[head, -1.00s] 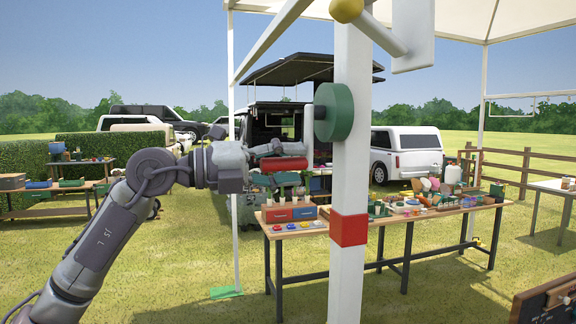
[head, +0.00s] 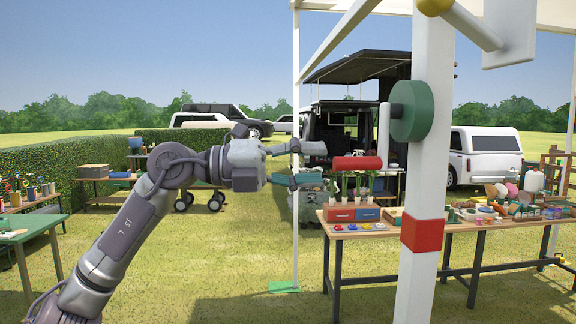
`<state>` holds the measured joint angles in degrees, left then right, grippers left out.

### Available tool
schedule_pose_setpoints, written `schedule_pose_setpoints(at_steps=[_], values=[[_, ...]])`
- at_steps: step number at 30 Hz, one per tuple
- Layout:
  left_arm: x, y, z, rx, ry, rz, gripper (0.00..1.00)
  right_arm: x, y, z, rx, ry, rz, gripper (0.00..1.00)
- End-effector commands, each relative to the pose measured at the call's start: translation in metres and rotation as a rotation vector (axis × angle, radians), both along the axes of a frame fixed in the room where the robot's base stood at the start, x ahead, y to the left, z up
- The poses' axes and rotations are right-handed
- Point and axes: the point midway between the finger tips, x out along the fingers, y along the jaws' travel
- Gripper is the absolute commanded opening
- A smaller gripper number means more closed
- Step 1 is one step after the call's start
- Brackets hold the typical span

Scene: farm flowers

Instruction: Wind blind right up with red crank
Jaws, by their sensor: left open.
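The red crank handle (head: 357,163) sticks out to the left from the lower end of a white crank arm (head: 384,130). The crank arm joins a green round drum (head: 420,110) on the white post (head: 430,180). My left gripper (head: 318,166) is open, left of the red handle, with its fingers pointing right toward it. A gap shows between fingertips and handle, and nothing is between the fingers. I cannot make out the blind for certain. My right gripper is not in view.
A table with pots and goods (head: 373,233) stands behind the post. A red band (head: 422,233) is around the post. A thin canopy leg (head: 296,220) with a green foot stands behind my left gripper. Open grass (head: 200,265) lies below my arm.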

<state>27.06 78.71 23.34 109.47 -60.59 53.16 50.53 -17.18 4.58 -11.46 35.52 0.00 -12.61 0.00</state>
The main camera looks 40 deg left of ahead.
Motion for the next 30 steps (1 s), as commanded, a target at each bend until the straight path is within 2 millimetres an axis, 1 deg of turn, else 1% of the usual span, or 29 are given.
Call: schedule_pose_setpoints(at_steps=[6,10,28,30], values=[[-0.018,0.015,0.001,-0.002,-0.002,-0.003,0.49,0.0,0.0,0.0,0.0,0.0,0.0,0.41],[-0.024,0.02,0.0,-0.001,-0.001,0.0,0.49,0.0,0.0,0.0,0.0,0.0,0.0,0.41],[-0.025,0.021,0.0,0.001,0.001,0.0,0.49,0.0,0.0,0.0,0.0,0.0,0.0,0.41],[-0.022,0.023,-0.003,-0.015,0.004,-0.003,0.49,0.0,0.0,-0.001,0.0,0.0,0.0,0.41]])
